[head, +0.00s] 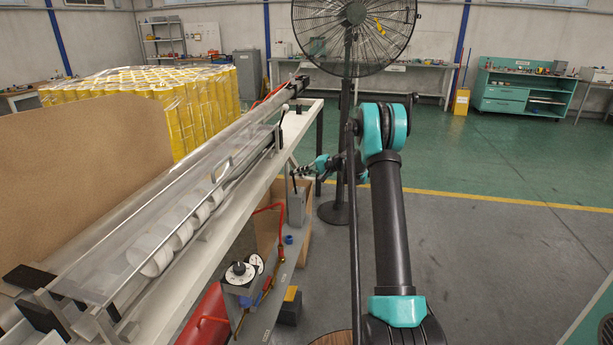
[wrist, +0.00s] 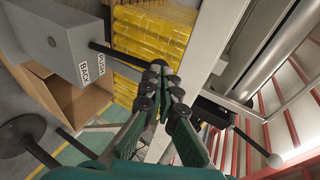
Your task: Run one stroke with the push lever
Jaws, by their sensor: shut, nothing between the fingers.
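The push lever (wrist: 112,50) is a dark rod coming out of a grey box (wrist: 58,38) labelled PUSH and BACK. Its far end runs to my gripper's fingertips in the wrist view, and the fingers partly hide it. My gripper (wrist: 160,72) is shut with nothing held, its tips close together beside the lever's end; I cannot tell whether they touch it. In the head view the grey box (head: 296,205) stands below the long bench, and my gripper (head: 299,172) is just above it, small and partly unclear.
A clear tube with white rolls (head: 172,235) lies along the white bench (head: 215,232). A black block with a ball-ended rod (wrist: 252,142) is right of my gripper. A cardboard box (wrist: 60,92) is below the grey box. A fan (head: 352,30) stands behind; floor at right is free.

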